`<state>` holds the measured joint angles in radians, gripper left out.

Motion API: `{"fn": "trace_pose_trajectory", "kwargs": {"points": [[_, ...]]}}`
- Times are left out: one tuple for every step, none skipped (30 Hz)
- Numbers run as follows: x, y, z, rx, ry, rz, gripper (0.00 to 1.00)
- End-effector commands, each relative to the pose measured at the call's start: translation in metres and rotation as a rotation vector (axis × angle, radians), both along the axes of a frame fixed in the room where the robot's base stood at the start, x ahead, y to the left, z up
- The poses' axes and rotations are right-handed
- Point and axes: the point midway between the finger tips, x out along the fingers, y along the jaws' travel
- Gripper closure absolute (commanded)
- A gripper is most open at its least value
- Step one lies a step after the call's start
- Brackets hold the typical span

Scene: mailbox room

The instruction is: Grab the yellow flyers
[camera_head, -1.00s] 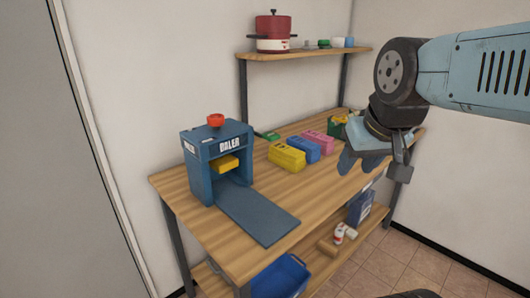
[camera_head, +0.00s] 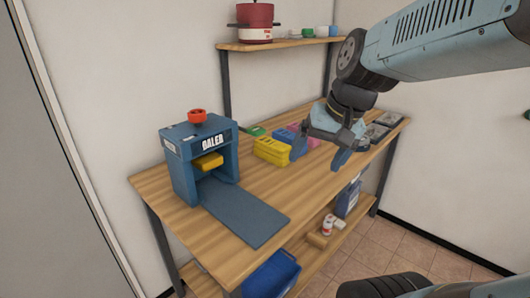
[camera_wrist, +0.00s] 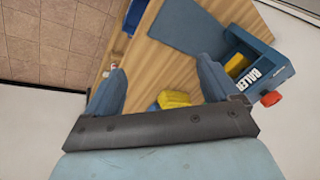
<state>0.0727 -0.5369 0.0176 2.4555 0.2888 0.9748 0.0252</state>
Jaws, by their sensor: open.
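The yellow flyers (camera_head: 271,151) are a stacked bundle on the wooden table, just right of the blue baler in the head view. In the wrist view the yellow bundle (camera_wrist: 174,98) shows between my fingers, partly hidden by the gripper's dark bar. My gripper (camera_head: 318,153) is open and empty, above the table and to the right of the yellow flyers, apart from them.
The blue baler (camera_head: 182,150) holds a yellow block (camera_head: 208,161) and has a blue ramp (camera_head: 243,212) in front. A pink bundle (camera_head: 312,141) lies behind my gripper. A wall shelf (camera_head: 285,44) carries a red pot (camera_head: 254,18). The table's front middle is clear.

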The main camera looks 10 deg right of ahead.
Motion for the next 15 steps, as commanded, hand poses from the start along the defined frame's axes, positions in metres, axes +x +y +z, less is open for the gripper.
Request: {"fn": "trace_pose_trajectory", "kwargs": {"points": [[0.009, 0.005, -0.006, 0.052, 0.048, -0.030, 0.07], [0.013, 0.008, -0.009, 0.085, 0.074, -0.048, 0.04], [0.020, 0.013, -0.013, 0.130, 0.106, -0.075, 0.04], [0.024, 0.016, -0.016, 0.163, 0.132, -0.094, 0.04], [0.030, 0.020, -0.018, 0.197, 0.156, -0.113, 0.04], [0.037, 0.023, -0.022, 0.242, 0.187, -0.140, 0.04], [0.042, 0.026, -0.024, 0.275, 0.211, -0.160, 0.04], [0.047, 0.029, -0.027, 0.309, 0.234, -0.180, 0.04], [0.055, 0.032, -0.030, 0.355, 0.264, -0.208, 0.04], [0.061, 0.035, -0.032, 0.390, 0.286, -0.229, 0.04], [0.067, 0.037, -0.035, 0.423, 0.309, -0.251, 0.04], [0.076, 0.039, -0.038, 0.469, 0.338, -0.279, 0.04], [0.082, 0.041, -0.040, 0.504, 0.358, -0.303, 0.04], [0.089, 0.042, -0.043, 0.538, 0.379, -0.325, 0.04], [0.097, 0.044, -0.046, 0.585, 0.406, -0.356, 0.04]]}}
